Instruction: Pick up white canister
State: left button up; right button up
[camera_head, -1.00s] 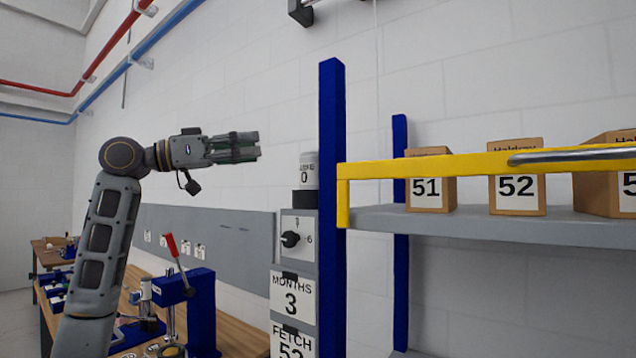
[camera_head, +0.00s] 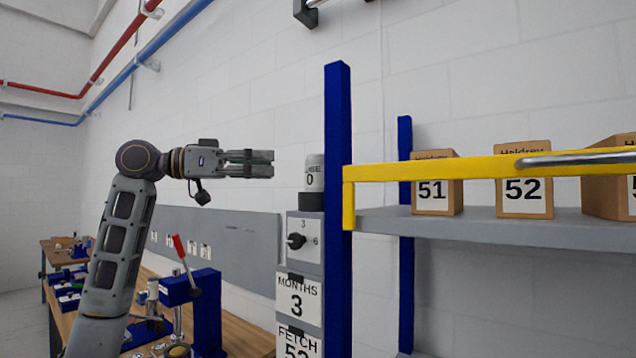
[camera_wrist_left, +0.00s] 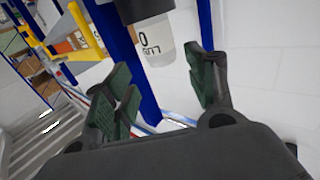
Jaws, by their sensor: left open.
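The white canister (camera_head: 314,173) stands upright on a black base on top of a grey column, left of the blue shelf post. It carries dark lettering and a 0. My left gripper (camera_head: 272,163) is open and level with the canister, a short gap to its left in the head view. In the left wrist view the canister (camera_wrist_left: 157,45) shows upside down, just beyond and between the open green-padded fingers (camera_wrist_left: 165,95). The fingers do not appear to touch it. My right gripper is not in view.
A blue post (camera_head: 338,215) stands close to the canister's right. A yellow rail (camera_head: 480,167) fronts a grey shelf (camera_head: 500,226) with boxes numbered 51 (camera_head: 431,195) and 52 (camera_head: 523,190). The column has a dial (camera_head: 297,241). A blue press (camera_head: 205,300) stands on the workbench below.

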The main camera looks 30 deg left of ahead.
aim_at(318, 168)
pick_arm(q)
jog(key=shift+p+x, duration=0.85)
jog(key=shift+x, duration=2.7)
jog(key=shift+w+d, duration=0.1)
jog(key=shift+p+x, duration=0.9)
jog(key=shift+x, duration=1)
jog(key=shift+w+d, duration=0.35)
jog(key=shift+d, duration=0.1)
jog(key=shift+f, duration=0.1)
jog(key=c, duration=0.7)
